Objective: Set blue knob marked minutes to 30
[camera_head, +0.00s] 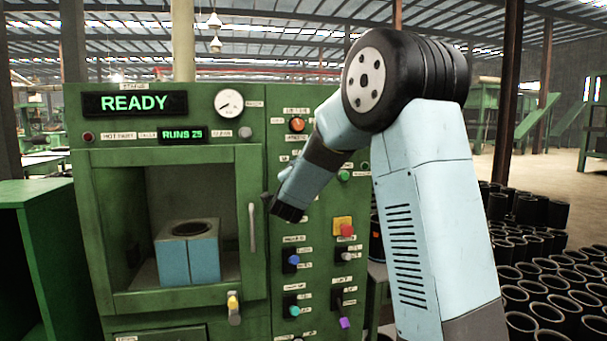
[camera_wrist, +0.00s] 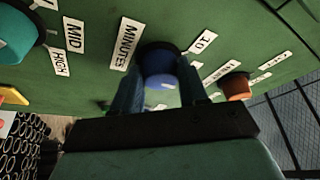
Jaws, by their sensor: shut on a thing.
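The blue knob (camera_wrist: 158,66) sits on the green panel beside the MINUTES label (camera_wrist: 126,43) in the wrist view. A label reading 10 (camera_wrist: 203,41) lies on its other side. My gripper (camera_wrist: 159,88) has one finger on each side of the knob and is shut on it. The knob's pointer and its setting cannot be read, and other scale labels are partly hidden. In the head view my gripper (camera_head: 287,211) is at the panel, just right of the oven door handle, and I cannot make out the held knob there.
In the wrist view a teal knob (camera_wrist: 15,38) and an orange knob (camera_wrist: 237,86) flank the blue one. In the head view, the panel has an orange knob (camera_head: 297,124), another blue knob (camera_head: 294,259) and a red button (camera_head: 347,230). The display (camera_head: 134,104) reads READY.

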